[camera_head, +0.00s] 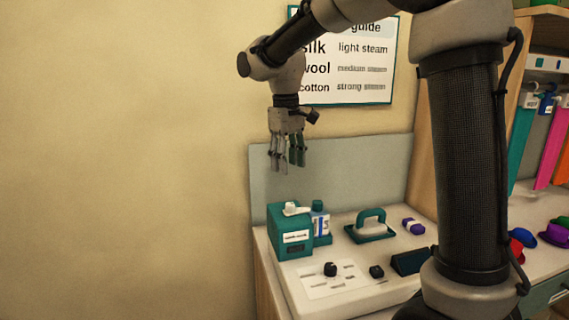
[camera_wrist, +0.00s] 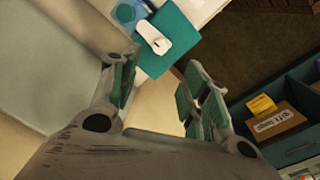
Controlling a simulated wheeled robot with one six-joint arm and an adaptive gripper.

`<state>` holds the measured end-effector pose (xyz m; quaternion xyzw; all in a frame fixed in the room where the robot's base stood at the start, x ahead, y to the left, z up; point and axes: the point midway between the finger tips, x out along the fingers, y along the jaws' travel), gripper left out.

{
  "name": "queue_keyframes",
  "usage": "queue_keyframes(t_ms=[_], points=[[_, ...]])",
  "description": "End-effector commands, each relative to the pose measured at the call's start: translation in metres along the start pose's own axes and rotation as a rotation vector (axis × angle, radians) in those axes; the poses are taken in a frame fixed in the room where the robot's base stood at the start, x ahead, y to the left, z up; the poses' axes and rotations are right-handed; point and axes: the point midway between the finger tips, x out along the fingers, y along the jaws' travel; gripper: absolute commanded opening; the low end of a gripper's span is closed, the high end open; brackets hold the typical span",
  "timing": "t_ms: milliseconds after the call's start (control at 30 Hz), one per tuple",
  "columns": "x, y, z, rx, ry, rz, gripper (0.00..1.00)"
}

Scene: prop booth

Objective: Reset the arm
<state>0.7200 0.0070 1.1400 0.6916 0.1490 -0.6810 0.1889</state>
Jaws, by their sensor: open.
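My gripper (camera_head: 287,160) hangs from the raised arm, pointing down, above and behind the teal box on the counter in the head view. Its fingers are apart with nothing between them. In the wrist view my gripper (camera_wrist: 155,97) shows its green-padded fingertips spread wide, with only pale floor or wall between them. The teal box (camera_head: 289,244) with a white label and white top piece stands at the counter's left end. Its teal top with the white piece (camera_wrist: 153,36) shows beyond the fingers in the wrist view.
On the counter (camera_head: 345,300) stand a panel with a black knob (camera_head: 330,269), a teal-handled iron (camera_head: 371,225), a purple-and-white block (camera_head: 413,226) and a dark teal wedge (camera_head: 409,261). A guide poster (camera_head: 350,62) hangs behind the arm. Hats and hanging cloths are at right. Space left of the counter is clear.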

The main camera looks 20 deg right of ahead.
Motion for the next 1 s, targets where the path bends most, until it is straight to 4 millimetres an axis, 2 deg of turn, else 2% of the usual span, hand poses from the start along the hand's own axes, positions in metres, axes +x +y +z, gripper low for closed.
queue_keyframes(t_ms=[67, 167, 367, 600, 700, 833, 1000], points=[[0.004, -0.001, -0.003, 0.016, 0.015, -0.002, 0.46], [0.025, -0.006, 0.014, 0.033, -0.009, -0.013, 0.46], [0.030, 0.001, 0.102, 0.142, 0.042, -0.028, 0.46], [0.033, 0.009, 0.224, 0.322, 0.172, -0.024, 0.46], [0.035, 0.009, 0.263, 0.386, 0.231, -0.011, 0.46], [0.032, 0.010, 0.292, 0.445, 0.297, 0.010, 0.46], [0.019, 0.015, 0.302, 0.487, 0.356, 0.032, 0.46]])
